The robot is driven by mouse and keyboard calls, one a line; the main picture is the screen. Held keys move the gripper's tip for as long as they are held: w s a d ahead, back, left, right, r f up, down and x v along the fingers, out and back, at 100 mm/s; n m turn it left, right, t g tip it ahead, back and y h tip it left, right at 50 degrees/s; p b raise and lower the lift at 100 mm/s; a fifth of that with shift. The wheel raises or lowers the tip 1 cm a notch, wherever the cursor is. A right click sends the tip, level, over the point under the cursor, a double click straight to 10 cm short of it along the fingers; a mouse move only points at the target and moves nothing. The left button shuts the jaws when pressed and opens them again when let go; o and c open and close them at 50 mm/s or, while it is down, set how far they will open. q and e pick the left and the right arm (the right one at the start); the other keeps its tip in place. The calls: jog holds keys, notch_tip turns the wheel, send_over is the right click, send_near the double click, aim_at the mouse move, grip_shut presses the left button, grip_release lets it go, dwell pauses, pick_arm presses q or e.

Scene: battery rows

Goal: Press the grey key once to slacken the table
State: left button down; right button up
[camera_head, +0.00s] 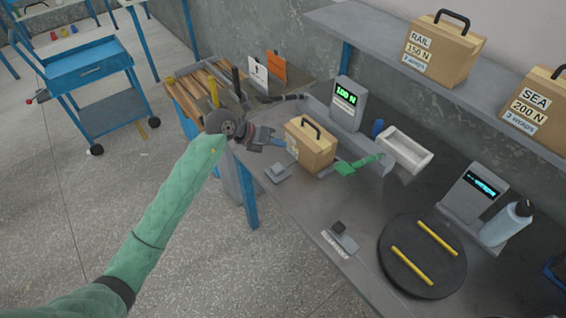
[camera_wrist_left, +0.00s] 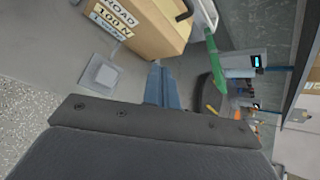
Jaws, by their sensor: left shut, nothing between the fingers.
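A grey square key on a flat base (camera_head: 278,172) lies on the bench near its front edge, left of the cardboard box; it also shows in the wrist view as a pale square pad (camera_wrist_left: 101,74). A second key with a dark top (camera_head: 340,232) sits farther right, by the round dark turntable (camera_head: 447,284) with two yellow strips. My left gripper (camera_head: 286,144) is shut and empty beside the box, behind the grey key and apart from it. In the wrist view its closed fingers (camera_wrist_left: 161,84) point toward the bench. My right gripper is not in view.
The cardboard box (camera_head: 308,150), labelled "ROAD 100 N" in the wrist view, stands close to my left gripper. A display (camera_head: 348,103) reads "100 N". A green item (camera_head: 357,165), a white tray (camera_head: 405,153) and a bottle (camera_head: 507,224) stand farther right. A shelf runs above.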

aim_at(274, 169)
pick_arm(q)
jog(key=shift+w+a+f+y, duration=0.35)
jog(key=shift+w+a+y, duration=0.1)
jog(key=shift+a+y, duration=0.2)
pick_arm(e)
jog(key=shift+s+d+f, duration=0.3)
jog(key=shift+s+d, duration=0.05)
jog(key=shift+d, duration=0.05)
pick_arm(q)
jog(key=shift+f, duration=0.1)
